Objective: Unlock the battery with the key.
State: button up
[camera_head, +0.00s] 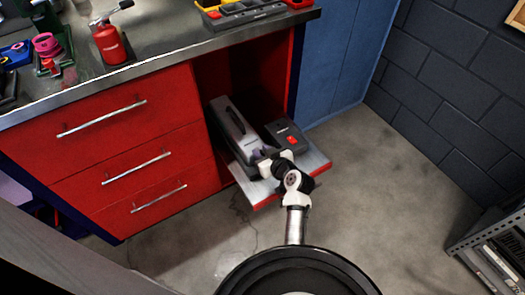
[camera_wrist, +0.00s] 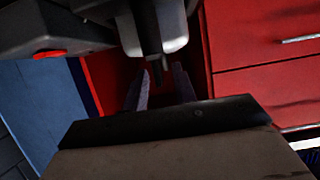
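The battery (camera_head: 232,125) is a long grey block with a dark handle, on the pull-out shelf inside the red bench. In the wrist view a large grey and dark body (camera_wrist: 165,22), likely the battery, fills the top centre. A narrow dark piece (camera_wrist: 155,66) points from it toward my gripper (camera_wrist: 160,80). The two grey fingers stand apart on either side, with no contact visible. In the head view my gripper (camera_head: 265,157) is at the battery's near end, and its fingertips are hard to make out. I cannot make out a key or a keyhole for certain.
A dark box with a red button (camera_head: 285,136) stands right of the battery, close to my wrist. The grey shelf (camera_head: 312,164) has a red front edge. Red drawers (camera_head: 110,115) are at left; a metal rack (camera_head: 488,250) is at lower right. Floor (camera_head: 390,190) between is clear.

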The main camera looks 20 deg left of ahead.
jog(key=shift+c, duration=0.5)
grip_shut()
